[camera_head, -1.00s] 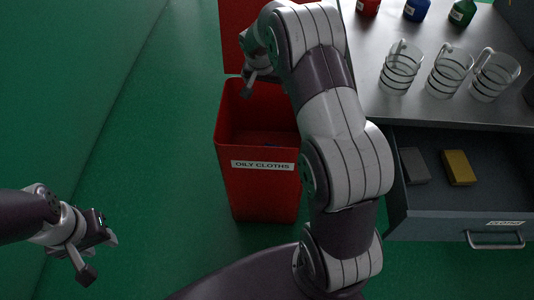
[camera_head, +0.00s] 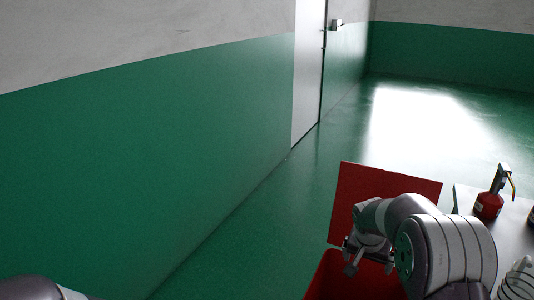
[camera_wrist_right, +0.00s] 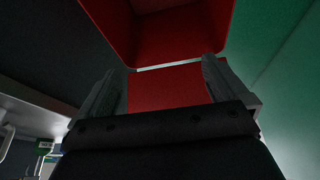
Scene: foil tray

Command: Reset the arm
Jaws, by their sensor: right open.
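My right gripper (camera_head: 368,262) is in front of the raised red lid (camera_head: 395,188) and over the red bin (camera_head: 345,278) in the head view. It is open. In the right wrist view its two fingers (camera_wrist_right: 160,82) stand apart with nothing between them, and red surfaces of the bin or its lid (camera_wrist_right: 165,88) show beyond. The bin's front and inside are mostly cut off or hidden by my right arm in the head view. Only part of my left arm shows at the lower left; my left gripper is out of view.
A green and white wall (camera_head: 150,150) runs along the left to a white door (camera_head: 308,75). Open green floor lies beyond.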

